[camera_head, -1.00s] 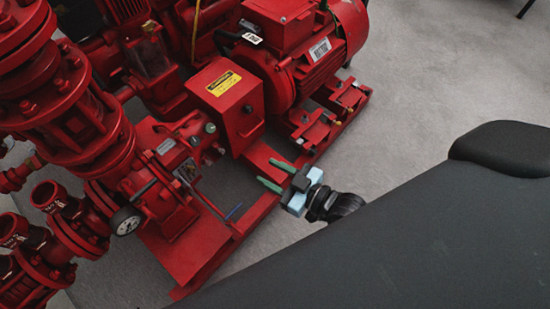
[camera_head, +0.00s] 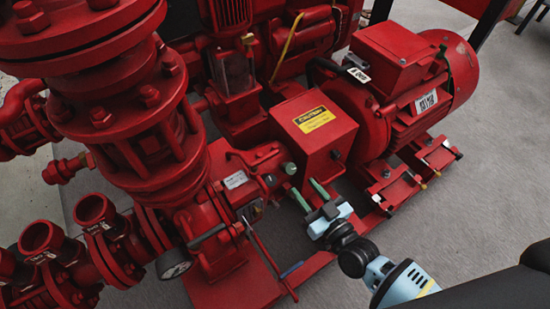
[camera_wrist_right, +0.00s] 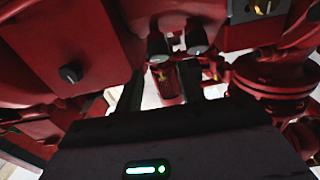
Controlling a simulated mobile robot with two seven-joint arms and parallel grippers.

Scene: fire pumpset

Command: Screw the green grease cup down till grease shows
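The green grease cup (camera_head: 289,168) is a small rounded knob on the red pump bearing housing, left of the red box with the yellow label. My right gripper (camera_head: 310,193) is just right of and below the cup in the head view. Its two green fingers are apart, with nothing seen between them, and it does not touch the cup. I cannot make out any grease. My left gripper is in no view.
The red guard box (camera_head: 312,130) stands close beyond my right fingers, with the red motor (camera_head: 400,75) behind it. A pressure gauge (camera_head: 173,264) and flanged pipes (camera_head: 110,130) crowd the left. Grey floor (camera_head: 480,180) is open at right.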

